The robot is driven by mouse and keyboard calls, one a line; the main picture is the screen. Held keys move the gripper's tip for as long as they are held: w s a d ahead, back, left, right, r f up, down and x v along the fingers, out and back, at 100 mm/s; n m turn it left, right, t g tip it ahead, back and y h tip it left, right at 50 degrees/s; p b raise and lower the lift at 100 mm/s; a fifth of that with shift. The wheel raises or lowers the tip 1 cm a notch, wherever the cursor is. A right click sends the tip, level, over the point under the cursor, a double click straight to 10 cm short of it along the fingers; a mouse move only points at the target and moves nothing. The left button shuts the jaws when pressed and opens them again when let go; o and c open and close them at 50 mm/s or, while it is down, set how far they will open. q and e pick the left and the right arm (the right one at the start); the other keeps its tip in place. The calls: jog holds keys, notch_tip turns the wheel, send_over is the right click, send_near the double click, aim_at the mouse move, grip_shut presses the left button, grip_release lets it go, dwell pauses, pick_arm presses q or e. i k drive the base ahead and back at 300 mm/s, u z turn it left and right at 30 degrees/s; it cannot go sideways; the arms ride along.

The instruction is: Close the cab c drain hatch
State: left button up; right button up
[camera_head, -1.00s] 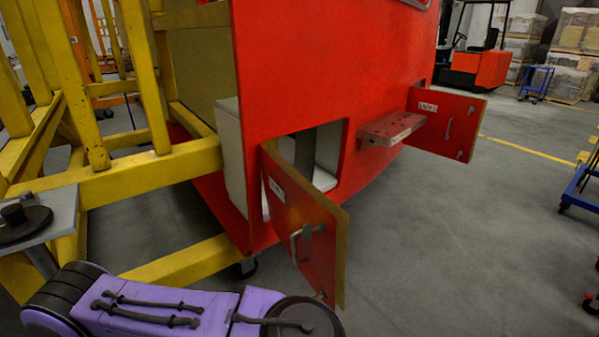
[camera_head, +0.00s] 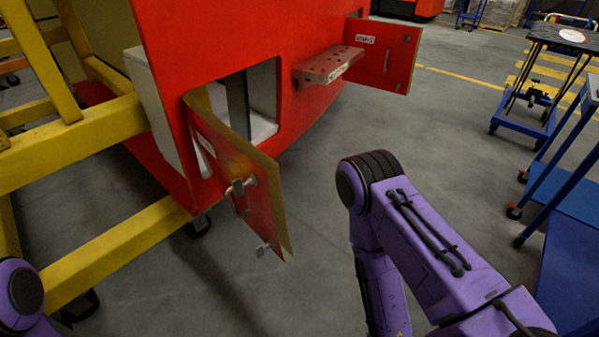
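Two red hatch doors stand open on the red nosecone (camera_head: 225,40). The near hatch door (camera_head: 238,178) has a yellowish edge, a metal handle and a latch, and swings out from the left side of a dark opening (camera_head: 250,105). The far hatch door (camera_head: 384,55) stands out from the nosecone with a small white label and a handle. The labels are too small to read, so I cannot tell which door is the cab c drain hatch. My purple arms show at the bottom right and lower left. Both grippers are outside the view.
A red perforated step (camera_head: 328,66) juts out between the two doors. Yellow frame beams (camera_head: 120,250) stand at the left. Blue carts (camera_head: 575,205) stand at the right, one with a dark top (camera_head: 565,38). Grey floor (camera_head: 310,215) is clear before the near door.

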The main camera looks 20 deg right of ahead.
aim_at(226, 156)
jog(key=z, duration=0.2)
jog(key=i, duration=1)
